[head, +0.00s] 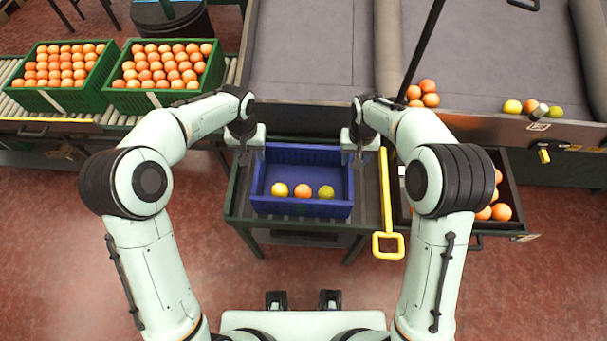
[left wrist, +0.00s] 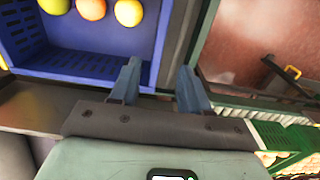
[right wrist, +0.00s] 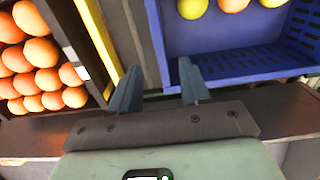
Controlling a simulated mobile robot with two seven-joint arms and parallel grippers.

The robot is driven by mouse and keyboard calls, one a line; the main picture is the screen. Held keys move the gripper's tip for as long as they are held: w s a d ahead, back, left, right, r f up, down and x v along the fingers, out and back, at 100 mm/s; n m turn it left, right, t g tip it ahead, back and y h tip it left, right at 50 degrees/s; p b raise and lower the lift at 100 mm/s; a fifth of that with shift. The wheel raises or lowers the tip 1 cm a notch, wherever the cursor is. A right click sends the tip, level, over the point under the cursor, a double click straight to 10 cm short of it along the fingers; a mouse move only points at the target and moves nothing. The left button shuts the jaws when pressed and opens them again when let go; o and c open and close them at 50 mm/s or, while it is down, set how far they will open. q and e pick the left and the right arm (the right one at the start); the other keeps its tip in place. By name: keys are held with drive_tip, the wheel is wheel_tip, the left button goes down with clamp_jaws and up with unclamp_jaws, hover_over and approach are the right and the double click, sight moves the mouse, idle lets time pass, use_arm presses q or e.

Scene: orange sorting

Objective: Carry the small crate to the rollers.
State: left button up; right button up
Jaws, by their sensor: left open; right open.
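The small blue crate (head: 302,208) stands on a dark stand in front of me, with a yellow, an orange and a green fruit in a row inside. My left gripper (head: 247,153) is at its left wall and my right gripper (head: 357,154) at its right wall. In the left wrist view the open fingers (left wrist: 160,78) are either side of the crate's wall (left wrist: 161,40). In the right wrist view the open fingers (right wrist: 158,82) likewise straddle the other wall (right wrist: 155,35). Contact cannot be told. The rollers (head: 112,118) run at the left.
Two green crates (head: 58,100) full of oranges stand on the rollers, leaving little bare roller in view. A yellow handle (head: 387,200) and a dark drawer of oranges (head: 518,222) lie right of the blue crate. A grey sorting table (head: 310,60) is behind it.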

sight(256, 172)
drive_tip(key=shift+s+r, duration=0.1)
drive_tip(key=shift+s, duration=0.3)
use_arm(q)
drive_tip(key=f, duration=1.3)
drive_tip(key=shift+s+f, duration=0.15)
drive_tip(key=shift+s, duration=0.1)
use_arm(e)
wheel_tip(256, 172, down, 14)
drive_tip(key=shift+w+r, duration=0.15)
drive_tip(key=shift+r, duration=0.1)
use_arm(q)
clamp_jaws()
use_arm(e)
clamp_jaws()
